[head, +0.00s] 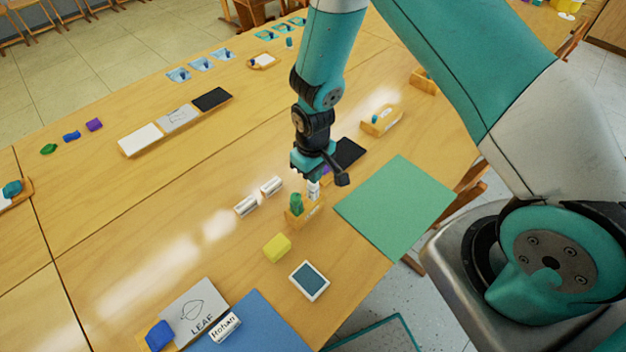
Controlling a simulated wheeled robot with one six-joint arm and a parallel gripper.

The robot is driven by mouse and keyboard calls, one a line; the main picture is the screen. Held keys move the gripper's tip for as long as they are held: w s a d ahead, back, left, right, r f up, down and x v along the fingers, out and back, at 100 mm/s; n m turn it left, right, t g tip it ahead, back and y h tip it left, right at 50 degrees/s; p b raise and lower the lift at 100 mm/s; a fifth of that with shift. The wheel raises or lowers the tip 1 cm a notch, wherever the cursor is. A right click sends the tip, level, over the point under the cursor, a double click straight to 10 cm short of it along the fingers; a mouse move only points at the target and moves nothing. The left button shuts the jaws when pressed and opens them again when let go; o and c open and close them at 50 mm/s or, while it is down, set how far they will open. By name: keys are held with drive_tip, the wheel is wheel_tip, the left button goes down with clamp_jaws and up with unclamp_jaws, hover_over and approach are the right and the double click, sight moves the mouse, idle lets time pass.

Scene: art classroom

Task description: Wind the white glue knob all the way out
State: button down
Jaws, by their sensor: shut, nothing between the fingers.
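A small wooden holder (303,218) stands on the table near the middle of the head view. A green upright item (296,203) is in its left part. A small white upright piece (313,190), which looks like the white glue, shows at the holder's right part, right under my gripper. My gripper (314,177) points down over it and is shut with nothing held. The fingertips are small and partly hidden, and I cannot tell whether they touch the white piece. The knob itself is too small to make out.
Two white blocks (246,206) lie left of the holder, and a yellow block (277,248) in front. A green mat (397,206) lies to the right. A black flat panel (347,153) lies behind. A blue-screened device (309,281) is near the front edge.

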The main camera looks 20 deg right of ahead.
drive_tip(key=shift+f+b, duration=0.35)
drive_tip(key=shift+f, duration=0.1)
drive_tip(key=shift+r, duration=0.2)
drive_tip(key=shift+r+p, duration=0.35)
drive_tip(key=shift+p, duration=0.05)
drive_tip(key=c, duration=1.8)
unclamp_jaws()
drive_tip(key=o, duration=1.7)
